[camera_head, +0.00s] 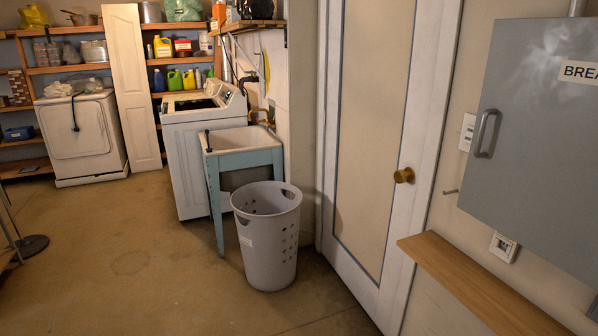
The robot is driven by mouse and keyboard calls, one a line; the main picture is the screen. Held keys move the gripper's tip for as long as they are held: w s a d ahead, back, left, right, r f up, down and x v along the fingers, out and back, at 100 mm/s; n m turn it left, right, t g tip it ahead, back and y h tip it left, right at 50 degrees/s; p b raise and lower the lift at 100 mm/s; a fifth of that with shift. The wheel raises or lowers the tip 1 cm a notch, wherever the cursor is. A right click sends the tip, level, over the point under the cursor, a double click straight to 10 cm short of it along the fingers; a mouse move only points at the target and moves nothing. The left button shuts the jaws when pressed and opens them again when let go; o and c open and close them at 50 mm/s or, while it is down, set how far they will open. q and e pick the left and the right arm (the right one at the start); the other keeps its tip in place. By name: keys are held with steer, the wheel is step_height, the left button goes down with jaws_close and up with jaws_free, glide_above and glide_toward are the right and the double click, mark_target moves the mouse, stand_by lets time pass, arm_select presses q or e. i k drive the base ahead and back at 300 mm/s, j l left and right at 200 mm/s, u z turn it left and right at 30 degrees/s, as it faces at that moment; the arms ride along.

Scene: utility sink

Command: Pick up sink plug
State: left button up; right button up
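The utility sink (246,160) stands in the middle distance, with a light basin on a blue-green frame. A small dark, narrow object (208,141) is at the left side of its rim; it may be the sink plug, but it is too small to tell. The bottom of the basin is hidden from this angle. Neither of my grippers is in view.
A grey laundry basket (266,240) stands on the floor right in front of the sink. A washer (188,170) is behind it. A closed door (370,130) and a wooden ledge (478,285) are at right. The floor (130,250) at left is open.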

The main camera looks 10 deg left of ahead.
mark_target(209, 150)
steer(key=i+u, duration=0.3)
steer(key=i, duration=0.35)
steer(key=i+u, duration=0.25)
steer(key=i, duration=0.4)
steer(key=i+l+u, duration=0.3)
steer(key=i, duration=0.3)
steer(key=i+j+u, duration=0.15)
steer(key=i, duration=0.3)
